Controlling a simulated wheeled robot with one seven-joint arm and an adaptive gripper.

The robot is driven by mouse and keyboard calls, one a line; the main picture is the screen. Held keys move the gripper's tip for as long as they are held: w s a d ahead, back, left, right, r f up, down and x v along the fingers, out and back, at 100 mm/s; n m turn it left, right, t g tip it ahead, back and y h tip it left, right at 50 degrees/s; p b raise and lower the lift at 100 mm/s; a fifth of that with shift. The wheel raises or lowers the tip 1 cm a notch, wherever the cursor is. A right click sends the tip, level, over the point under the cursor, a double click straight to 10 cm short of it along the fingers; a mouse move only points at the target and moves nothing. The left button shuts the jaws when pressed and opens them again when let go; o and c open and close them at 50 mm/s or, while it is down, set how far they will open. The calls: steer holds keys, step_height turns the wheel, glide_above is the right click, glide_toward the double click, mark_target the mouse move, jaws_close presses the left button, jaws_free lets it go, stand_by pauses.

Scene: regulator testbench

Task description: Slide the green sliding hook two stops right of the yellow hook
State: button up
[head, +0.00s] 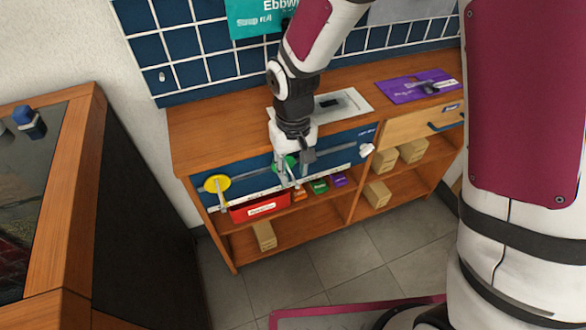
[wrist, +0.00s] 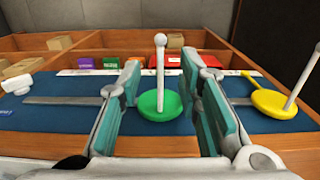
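The green sliding hook (head: 281,163) is a green disc with a pale post and round tip, on the rail of the blue front panel. It also shows in the wrist view (wrist: 152,104). The yellow hook (head: 216,184) is on the same rail, left of the green one in the head view and at the right in the wrist view (wrist: 274,103). My gripper (head: 291,172) is at the green hook and partly hides it. In the wrist view its open fingers (wrist: 160,75) stand either side of the green hook's post, with gaps visible.
A white knob (head: 367,150) is at the panel's right end in the head view. A white marked strip (head: 335,170) runs along the panel. Below are a red bin (head: 260,207), small coloured boxes (head: 320,186) and cardboard boxes (head: 264,236). A dark wood-framed cabinet (head: 75,150) stands left.

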mark_target(293, 177)
step_height(293, 177, up, 12)
steer(key=shift+f, duration=0.25)
stand_by(0.5)
steer(key=s+d+r+m, duration=0.1)
steer(key=s+d+r, duration=0.4)
steer(key=d+r, duration=0.1)
steer(key=s+d+r+m, duration=0.15)
steer(key=s+d, duration=0.35)
steer(key=s, duration=0.6)
steer(key=s+d+r+m, duration=0.1)
steer(key=s+d+r, duration=0.2)
steer(key=s+d, duration=0.5)
step_height(293, 177, up, 21)
steer(key=s+a+t+p, duration=0.2)
steer(key=s+t+p, duration=0.1)
steer(key=p, duration=1.6)
steer(key=shift+a+t+p, duration=0.3)
steer(key=shift+t+p, duration=0.05)
steer(key=shift+t, duration=0.25)
